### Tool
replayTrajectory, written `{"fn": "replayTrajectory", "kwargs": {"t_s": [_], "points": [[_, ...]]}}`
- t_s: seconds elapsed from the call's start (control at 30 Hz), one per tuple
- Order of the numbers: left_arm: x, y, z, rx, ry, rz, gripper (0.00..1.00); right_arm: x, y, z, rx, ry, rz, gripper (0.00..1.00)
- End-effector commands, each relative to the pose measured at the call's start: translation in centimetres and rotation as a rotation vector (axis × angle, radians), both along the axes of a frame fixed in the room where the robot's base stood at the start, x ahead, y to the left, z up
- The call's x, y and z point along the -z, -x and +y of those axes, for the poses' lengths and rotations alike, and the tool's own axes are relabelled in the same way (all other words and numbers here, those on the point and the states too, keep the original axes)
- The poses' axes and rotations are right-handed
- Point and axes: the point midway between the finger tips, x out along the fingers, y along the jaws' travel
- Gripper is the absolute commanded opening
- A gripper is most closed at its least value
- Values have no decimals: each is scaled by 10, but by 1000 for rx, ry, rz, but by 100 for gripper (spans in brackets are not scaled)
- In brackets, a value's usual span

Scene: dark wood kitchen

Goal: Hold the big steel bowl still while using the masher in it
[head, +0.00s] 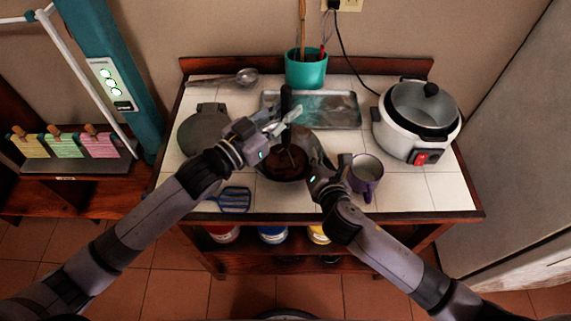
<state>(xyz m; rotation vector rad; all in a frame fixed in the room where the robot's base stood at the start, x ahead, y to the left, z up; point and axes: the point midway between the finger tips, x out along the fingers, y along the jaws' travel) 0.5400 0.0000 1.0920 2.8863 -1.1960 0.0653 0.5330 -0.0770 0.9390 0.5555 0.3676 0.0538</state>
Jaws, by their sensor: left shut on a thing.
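The big steel bowl (315,148) stands on the white tiled top, in the middle of the worktable. Dark reddish-brown food (280,163) lies in it. The masher (286,98) has a black handle that stands roughly upright above the bowl; its lower end is mostly hidden. My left gripper (283,122) is shut on the masher, over the far left part of the bowl. My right gripper (314,174) is at the bowl's right rim, near side. Its fingers are too small and dark to tell whether they are closed on the rim.
A purple mug (366,173) stands close right of my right gripper. A rice cooker (415,125) is at the right. A metal tray (340,110) and a teal utensil pot (306,70) are behind. A blue slotted turner (235,199) lies front left, a grey round lidded item (200,133) behind it.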

Motion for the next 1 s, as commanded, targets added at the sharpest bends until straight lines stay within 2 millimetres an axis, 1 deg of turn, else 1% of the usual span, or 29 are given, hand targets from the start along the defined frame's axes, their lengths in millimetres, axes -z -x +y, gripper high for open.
{"fn": "replayTrajectory", "kwargs": {"t_s": [0.13, 0.43, 0.57, 0.8, 1.0], "points": [[5, 0, 0, 0, 1, 1, 0, -1, 0, 0, -1, -2, -2, 0], [5, 0, 0, 0, -1, 3, 0, -1, 0, 1, -2, -2, -3, 0], [-2, 0, 0, 1, -1, 1, 0, -2, 0, 1, -3, -4, -3, 0], [-22, 0, 0, 0, -1, -1, 0, -1, 0, 1, -2, -2, -2, 0], [-28, 0, 0, 0, 0, 0, 0, -1, 0, 0, -1, -2, -2, 0]]}}
